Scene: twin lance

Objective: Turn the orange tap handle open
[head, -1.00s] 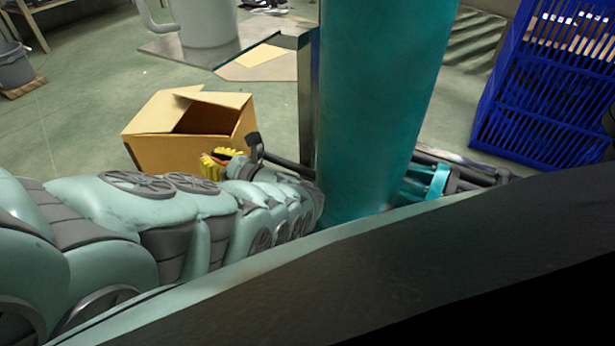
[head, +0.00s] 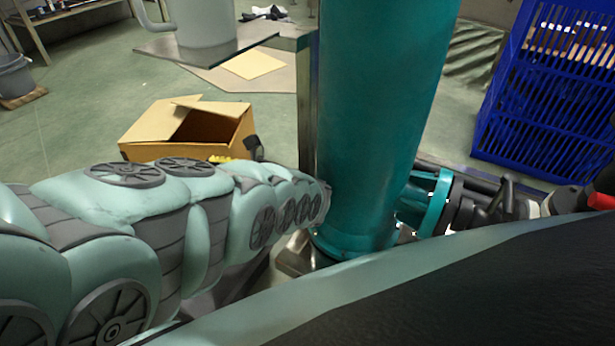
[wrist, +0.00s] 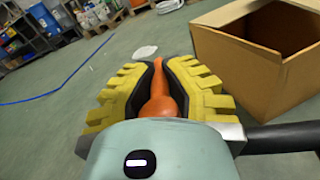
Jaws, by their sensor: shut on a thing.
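The orange tap handle (wrist: 161,104) shows in the middle of the wrist view, a rounded orange body with a narrower stem reaching forward. My gripper (wrist: 158,74) has two thick, ridged yellow pads, and they are shut on the handle, one on each side. In the head view only a small yellow bit of my gripper (head: 224,159) shows behind my pale green arm. The handle is hidden there. I cannot tell from these views how far the tap is turned.
An open cardboard box (head: 168,151) stands beyond my arm; it also shows at the right of the wrist view (wrist: 235,70). A thick teal pipe (head: 380,110) stands upright right of my arm. A blue slatted crate (head: 545,95) stands at the right. Green floor lies open at left.

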